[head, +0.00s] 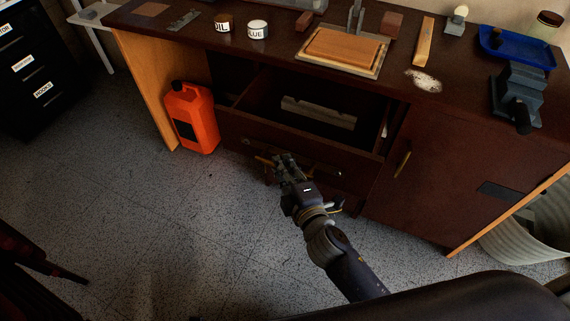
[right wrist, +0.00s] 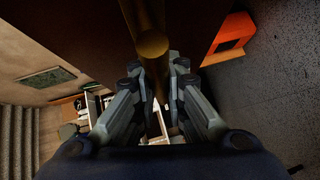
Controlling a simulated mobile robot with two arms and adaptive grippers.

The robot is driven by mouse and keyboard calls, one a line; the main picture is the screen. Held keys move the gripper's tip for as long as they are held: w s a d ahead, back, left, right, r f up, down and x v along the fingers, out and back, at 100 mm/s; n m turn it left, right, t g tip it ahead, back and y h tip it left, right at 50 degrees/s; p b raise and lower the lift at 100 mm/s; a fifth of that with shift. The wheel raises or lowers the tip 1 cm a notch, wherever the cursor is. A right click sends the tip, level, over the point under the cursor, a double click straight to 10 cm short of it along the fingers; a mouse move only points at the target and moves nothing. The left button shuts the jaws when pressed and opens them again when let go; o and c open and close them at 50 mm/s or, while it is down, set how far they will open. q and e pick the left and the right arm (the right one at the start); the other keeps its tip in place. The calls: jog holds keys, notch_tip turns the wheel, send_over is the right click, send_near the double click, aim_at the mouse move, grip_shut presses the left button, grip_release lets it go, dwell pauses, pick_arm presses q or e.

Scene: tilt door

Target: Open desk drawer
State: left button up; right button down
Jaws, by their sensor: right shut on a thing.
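The dark brown desk drawer (head: 250,133) is pulled out, and its inside is visible from above. A grey metal piece (head: 318,112) lies inside it. My right gripper (head: 284,165) is at the drawer's front face, shut on the drawer handle. In the right wrist view the brass-coloured handle (right wrist: 151,45) runs between the two fingers of the gripper (right wrist: 152,95). Much of the handle is hidden by the gripper in the head view. My left gripper is not in view.
An orange jerry can (head: 191,118) stands on the floor left of the drawer. A cabinet door (head: 440,180) with a brass handle is to the right. The desktop (head: 270,60) holds cans, a wooden board, a blue tray and a vise (head: 518,92). Speckled floor in front is mostly clear.

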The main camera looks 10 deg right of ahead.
jog(key=c, duration=1.9)
grip_release()
jog(key=shift+s, duration=0.1)
jog(key=v, duration=1.2)
